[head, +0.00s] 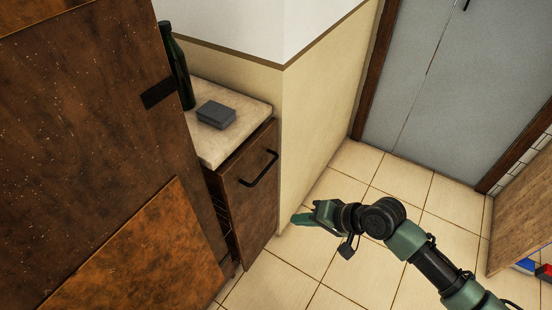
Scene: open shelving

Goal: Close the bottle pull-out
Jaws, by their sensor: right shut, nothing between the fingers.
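The bottle pull-out (253,190) is a narrow brown wooden front with a black bar handle (260,170), below a pale worktop. It stands out a little from the cabinet, with a dark gap and part of a wire rack (224,212) showing along its left side. My right gripper (296,219) is shut and empty. In the picture it is to the right of the pull-out front and below the handle, apart from both. My left gripper is not in view.
A dark green bottle (177,65) and a grey box (216,114) stand on the worktop (250,104). A tall brown cabinet (90,120) fills the left. Tiled floor (345,270) is clear toward the grey door (440,90). A wooden panel (525,225) stands at right.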

